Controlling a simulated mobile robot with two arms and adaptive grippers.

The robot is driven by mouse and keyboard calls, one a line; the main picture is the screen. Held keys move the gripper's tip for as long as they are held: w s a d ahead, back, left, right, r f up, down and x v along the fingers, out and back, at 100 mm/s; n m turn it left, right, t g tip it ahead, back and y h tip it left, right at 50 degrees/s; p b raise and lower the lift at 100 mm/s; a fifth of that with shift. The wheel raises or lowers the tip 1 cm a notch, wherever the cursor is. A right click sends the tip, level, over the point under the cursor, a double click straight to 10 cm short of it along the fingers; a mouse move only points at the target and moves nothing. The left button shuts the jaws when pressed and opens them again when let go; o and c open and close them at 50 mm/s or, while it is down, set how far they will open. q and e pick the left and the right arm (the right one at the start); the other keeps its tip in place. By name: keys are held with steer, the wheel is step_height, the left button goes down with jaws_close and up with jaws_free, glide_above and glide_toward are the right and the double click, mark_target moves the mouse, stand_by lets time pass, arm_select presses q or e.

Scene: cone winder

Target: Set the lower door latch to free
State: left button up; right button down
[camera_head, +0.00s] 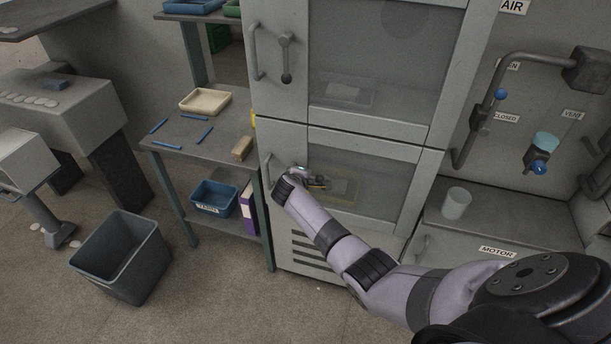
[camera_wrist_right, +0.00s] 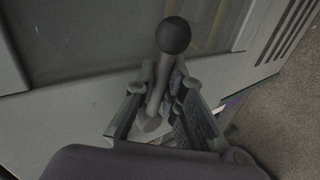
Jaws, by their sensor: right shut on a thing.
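The lower door (camera_head: 408,180) of the grey cabinet is closed, with a window in it. My right arm reaches across to its left side. In the head view my wrist hides the lower latch and most of my right gripper. In the right wrist view the lower latch (camera_wrist_right: 173,36) is a short grey lever with a dark ball knob, rising from a base on the door frame. My right gripper (camera_wrist_right: 163,88) has its two fingers on either side of the lever, shut on it below the knob. My left gripper is in neither view.
The lower door's handle (camera_head: 269,170) is just left of my wrist. The upper door has its own latch (camera_head: 287,58), knob down. A side table (camera_head: 225,130) with a cream tray (camera_head: 205,101) stands left; a grey bin (camera_head: 122,255) is on the floor. A cup (camera_head: 456,203) stands right.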

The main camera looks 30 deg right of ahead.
steer(key=shift+r, duration=0.15)
stand_by(0.3)
steer(key=c, duration=1.9)
jaws_free()
steer(key=v, duration=1.2)
steer(key=shift+a, duration=0.1)
steer(key=shift+w, duration=0.1)
